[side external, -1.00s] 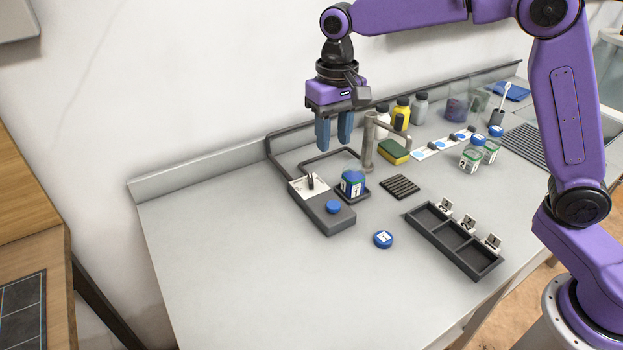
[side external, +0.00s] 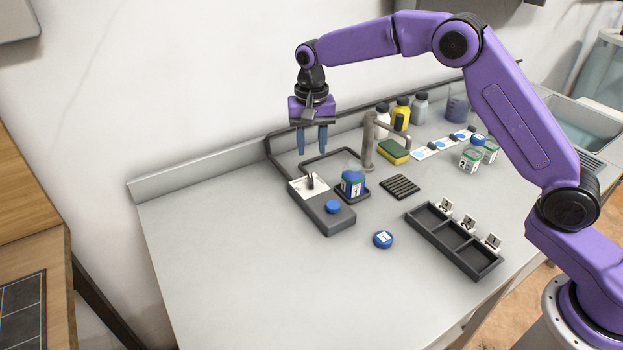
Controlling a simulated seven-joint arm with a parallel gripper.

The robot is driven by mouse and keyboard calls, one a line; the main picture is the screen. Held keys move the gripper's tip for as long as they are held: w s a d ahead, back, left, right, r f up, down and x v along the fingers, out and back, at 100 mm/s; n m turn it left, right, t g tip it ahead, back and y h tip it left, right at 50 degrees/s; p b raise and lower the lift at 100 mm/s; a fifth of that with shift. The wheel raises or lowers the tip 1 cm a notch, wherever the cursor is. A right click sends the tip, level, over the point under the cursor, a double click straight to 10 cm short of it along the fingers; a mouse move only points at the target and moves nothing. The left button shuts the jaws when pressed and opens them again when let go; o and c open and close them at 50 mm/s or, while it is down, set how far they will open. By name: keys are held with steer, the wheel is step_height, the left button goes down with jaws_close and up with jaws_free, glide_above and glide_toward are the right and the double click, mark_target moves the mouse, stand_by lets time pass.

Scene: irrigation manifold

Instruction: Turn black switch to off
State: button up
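The black switch (side external: 311,181) is a small upright lever on a white plate (side external: 300,187) at the far end of the grey control box (side external: 328,217). A round blue knob or button (side external: 333,206) sits nearer the front of that box. My gripper (side external: 312,152) hangs above and slightly behind the switch, pointing down. Its two blue fingers are apart with nothing between them. They do not touch the switch. The switch's lettering is too small to read.
A jar labelled 1 (side external: 353,182) stands right of the box, under a grey tap (side external: 369,140). A blue lid (side external: 383,239) and a dark three-compartment tray (side external: 455,240) lie to the front right. A grey pipe (side external: 272,160) runs behind the box. The left counter is clear.

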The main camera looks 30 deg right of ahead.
mark_target(311, 183)
step_height(311, 183, down, 11)
steer(key=shift+r, duration=0.2)
stand_by(0.3)
jaws_close()
